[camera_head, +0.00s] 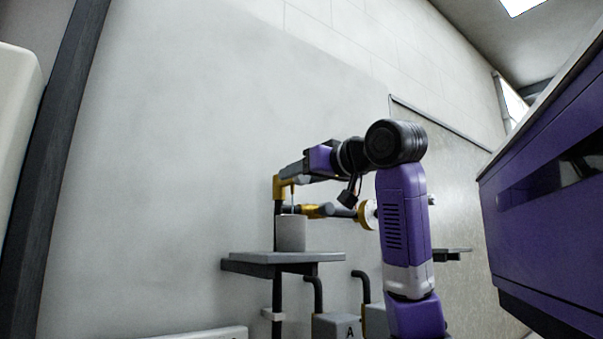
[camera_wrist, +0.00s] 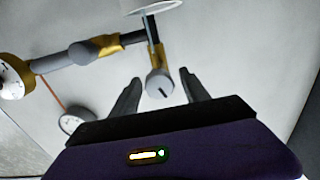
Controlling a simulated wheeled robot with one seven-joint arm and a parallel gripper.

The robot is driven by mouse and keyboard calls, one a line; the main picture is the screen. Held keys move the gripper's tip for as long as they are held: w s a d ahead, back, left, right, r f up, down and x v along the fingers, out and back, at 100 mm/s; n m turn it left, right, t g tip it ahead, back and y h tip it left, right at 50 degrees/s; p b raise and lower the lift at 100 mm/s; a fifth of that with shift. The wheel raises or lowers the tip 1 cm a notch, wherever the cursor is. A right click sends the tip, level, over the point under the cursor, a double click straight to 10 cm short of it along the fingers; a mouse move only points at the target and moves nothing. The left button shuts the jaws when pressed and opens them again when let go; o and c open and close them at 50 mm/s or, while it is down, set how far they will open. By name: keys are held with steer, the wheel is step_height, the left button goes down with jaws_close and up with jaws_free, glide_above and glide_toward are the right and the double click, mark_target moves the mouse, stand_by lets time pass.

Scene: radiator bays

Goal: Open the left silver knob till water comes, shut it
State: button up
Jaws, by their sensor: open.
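The left silver knob (camera_wrist: 160,84), round with a dark slot, sits on a brass fitting (camera_wrist: 154,54). In the wrist view it lies between the fingertips of my open gripper (camera_wrist: 160,79), with gaps on both sides. In the head view my gripper (camera_head: 288,179) covers the knob beside a brass elbow (camera_head: 281,190). A thin pale line, looking like a stream of water (camera_wrist: 147,28), runs from the fitting to a pale cup (camera_wrist: 158,7). The cup (camera_head: 291,233) stands on a grey shelf (camera_head: 330,257) in the head view. A second silver knob (camera_wrist: 92,49) is on another brass fitting.
A white dial (camera_wrist: 14,77) and a small gauge (camera_wrist: 77,121) are near the pipes in the wrist view. Grey boxes (camera_head: 335,326) with dark pipes are below the shelf. A purple cabinet (camera_head: 550,190) is at right. The wall left of the shelf is bare.

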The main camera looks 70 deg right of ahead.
jaws_close()
stand_by(0.3)
steer(key=n, duration=0.6)
steer(key=shift+a+b, duration=0.1)
steer(key=shift+b, duration=0.3)
steer(key=n, duration=0.4)
steer(key=shift+a+f+n, duration=0.1)
steer(key=shift+n, duration=1.6)
